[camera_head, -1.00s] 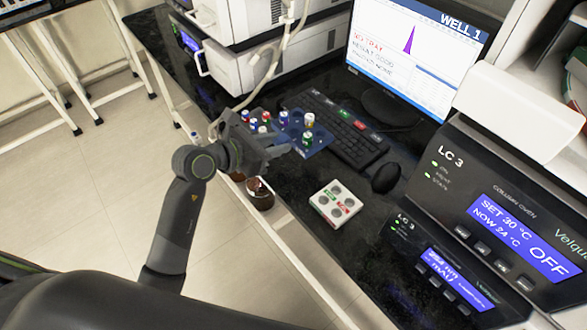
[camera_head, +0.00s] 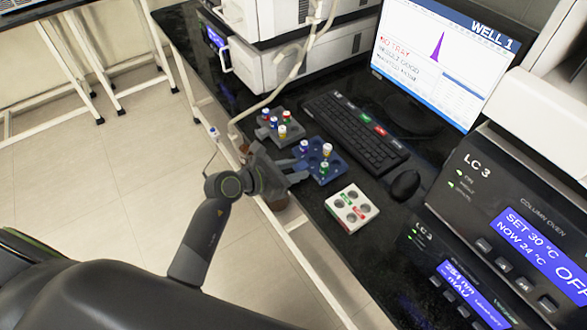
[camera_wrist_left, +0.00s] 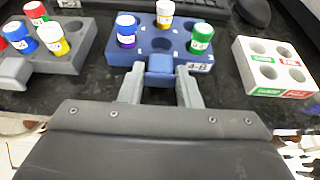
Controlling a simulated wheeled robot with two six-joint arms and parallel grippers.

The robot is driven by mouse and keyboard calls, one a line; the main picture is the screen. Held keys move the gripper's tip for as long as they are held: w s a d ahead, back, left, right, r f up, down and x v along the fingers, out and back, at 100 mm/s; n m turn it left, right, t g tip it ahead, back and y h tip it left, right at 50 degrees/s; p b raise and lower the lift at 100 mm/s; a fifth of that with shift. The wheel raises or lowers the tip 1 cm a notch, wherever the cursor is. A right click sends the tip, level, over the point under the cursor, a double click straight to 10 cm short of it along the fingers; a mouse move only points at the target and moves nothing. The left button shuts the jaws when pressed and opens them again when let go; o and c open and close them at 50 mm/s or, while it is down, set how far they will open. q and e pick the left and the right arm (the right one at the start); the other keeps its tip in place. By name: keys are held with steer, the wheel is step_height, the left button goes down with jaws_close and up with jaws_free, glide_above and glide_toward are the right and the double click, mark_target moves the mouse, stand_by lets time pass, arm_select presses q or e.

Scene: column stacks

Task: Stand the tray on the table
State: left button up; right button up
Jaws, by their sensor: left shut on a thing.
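I cannot tell whether the tray's underside touches the black table (camera_head: 308,203). My right gripper is not in view.
A grey tray (camera_head: 290,139) with several vials stands to the left, a small gap away. A white block (camera_head: 351,207) with holes stands to the right. The keyboard (camera_head: 355,133) and mouse (camera_head: 405,184) lie behind.

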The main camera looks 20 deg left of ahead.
arm_select(q)
steer(key=shift+f, duration=0.2)
steer(key=o, duration=1)
steer(key=shift+r, duration=0.1)
steer(key=shift+r, duration=0.15)
steer(key=v, duration=1.2)
steer(key=shift+r, duration=0.1)
